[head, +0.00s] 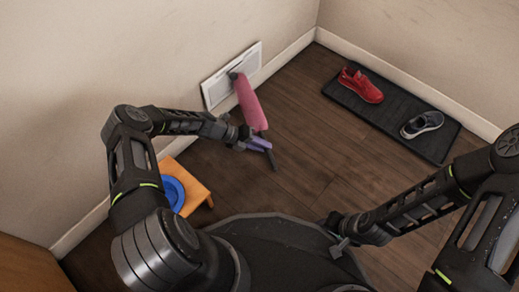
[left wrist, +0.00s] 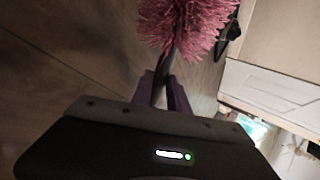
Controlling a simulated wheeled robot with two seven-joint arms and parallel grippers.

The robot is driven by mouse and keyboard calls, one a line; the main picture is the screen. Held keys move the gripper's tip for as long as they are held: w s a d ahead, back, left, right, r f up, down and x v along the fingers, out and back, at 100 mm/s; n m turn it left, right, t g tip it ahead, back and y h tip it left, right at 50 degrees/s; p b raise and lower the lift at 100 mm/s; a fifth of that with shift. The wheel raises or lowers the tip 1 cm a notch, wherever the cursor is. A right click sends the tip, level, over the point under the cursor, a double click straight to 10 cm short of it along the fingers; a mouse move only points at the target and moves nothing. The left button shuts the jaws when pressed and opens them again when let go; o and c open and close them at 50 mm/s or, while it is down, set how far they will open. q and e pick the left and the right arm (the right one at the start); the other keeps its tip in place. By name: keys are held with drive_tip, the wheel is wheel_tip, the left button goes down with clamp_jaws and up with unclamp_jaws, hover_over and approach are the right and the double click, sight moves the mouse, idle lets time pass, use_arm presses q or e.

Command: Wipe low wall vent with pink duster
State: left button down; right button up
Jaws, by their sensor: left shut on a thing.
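The pink duster (head: 251,103) has a fluffy head and a dark handle. My left gripper (head: 260,144) has purple fingers and is shut on the handle, below the head. The left wrist view shows the fluffy head (left wrist: 187,22) beyond the fingers (left wrist: 163,92). The white rectangular vent (head: 217,90) is low on the left wall, just above the skirting board. The duster's dark far end overlaps the vent's right half in the head view; I cannot tell whether it touches. My right gripper (head: 339,246) is low, near my base, away from the duster; its jaws are unclear.
A small wooden stool (head: 198,190) with a blue round item (head: 174,192) stands by the wall, beside my left arm. A dark mat (head: 430,146) with a red shoe (head: 361,85) and a dark shoe (head: 422,124) lies at the right. The wooden floor between is clear.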

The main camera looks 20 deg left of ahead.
use_arm(q)
drive_tip(key=shift+w, duration=0.1)
use_arm(e)
drive_tip(key=shift+s+f, duration=0.1)
drive_tip(key=shift+s, duration=0.3)
use_arm(q)
drive_tip(key=shift+w+d+f+b, duration=0.1)
drive_tip(key=shift+w+d+b, duration=0.2)
drive_tip(key=shift+w+b, duration=0.35)
drive_tip(key=shift+w+d, duration=0.15)
drive_tip(key=shift+w, duration=0.2)
drive_tip(key=shift+w+d, duration=0.2)
drive_tip(key=shift+w, duration=0.25)
use_arm(e)
drive_tip(key=shift+f, duration=0.4)
use_arm(q)
drive_tip(key=shift+w, duration=0.15)
drive_tip(key=shift+w+d, duration=0.3)
drive_tip(key=shift+w, duration=0.45)
drive_tip(key=shift+w+d, duration=0.25)
drive_tip(key=shift+w, duration=0.45)
use_arm(e)
drive_tip(key=shift+a, duration=0.1)
use_arm(q)
drive_tip(key=shift+p, duration=0.35)
use_arm(e)
drive_tip(key=shift+r, duration=0.1)
